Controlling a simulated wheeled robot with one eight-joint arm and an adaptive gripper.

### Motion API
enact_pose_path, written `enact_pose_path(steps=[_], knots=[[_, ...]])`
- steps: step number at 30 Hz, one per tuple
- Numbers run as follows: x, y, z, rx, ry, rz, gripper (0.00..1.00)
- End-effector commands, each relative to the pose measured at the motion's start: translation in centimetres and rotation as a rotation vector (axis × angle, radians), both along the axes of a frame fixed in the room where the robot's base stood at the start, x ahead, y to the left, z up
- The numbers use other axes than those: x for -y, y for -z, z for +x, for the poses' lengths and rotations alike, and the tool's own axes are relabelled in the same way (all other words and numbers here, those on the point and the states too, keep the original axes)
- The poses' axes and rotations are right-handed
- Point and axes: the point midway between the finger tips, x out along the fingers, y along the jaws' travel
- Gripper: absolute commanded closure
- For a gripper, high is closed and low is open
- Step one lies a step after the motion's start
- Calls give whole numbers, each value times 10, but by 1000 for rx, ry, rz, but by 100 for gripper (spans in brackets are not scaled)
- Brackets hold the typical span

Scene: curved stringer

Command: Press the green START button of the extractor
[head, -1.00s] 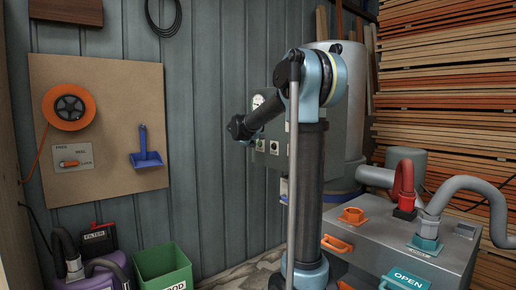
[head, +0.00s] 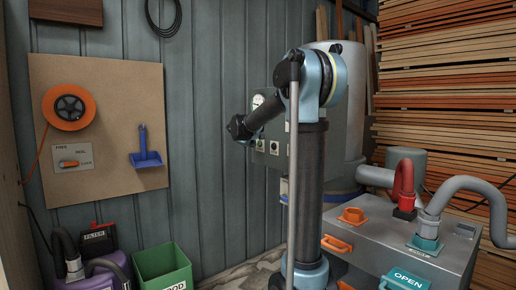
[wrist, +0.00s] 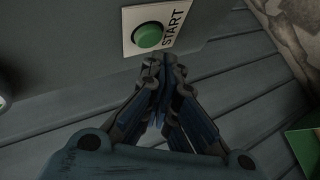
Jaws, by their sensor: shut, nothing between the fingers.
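The green START button (wrist: 149,36) sits on a pale plate marked START on a grey panel, at the top of the wrist view. My gripper (wrist: 157,62) is shut and empty, with its fingertips just below the plate in that picture. I cannot tell whether the fingertips touch the panel. In the head view the extractor's grey control box (head: 330,125) stands behind my arm, with a round gauge and small switches on its left part. My arm hides part of this box.
A grey cabinet (head: 400,235) with hoses and orange and teal fittings stands at right. A green bin (head: 163,272) and a purple vacuum (head: 95,270) are at lower left. A brown board (head: 105,165) hangs on the corrugated wall. Stacked timber (head: 445,100) fills the right.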

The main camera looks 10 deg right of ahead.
Motion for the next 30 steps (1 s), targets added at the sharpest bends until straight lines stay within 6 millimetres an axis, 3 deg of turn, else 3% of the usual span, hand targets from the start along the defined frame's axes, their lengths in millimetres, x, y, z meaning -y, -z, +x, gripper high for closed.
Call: enact_pose_path(steps=[30], knots=[[8, -1, 4, 0, 0, 0, 100]])
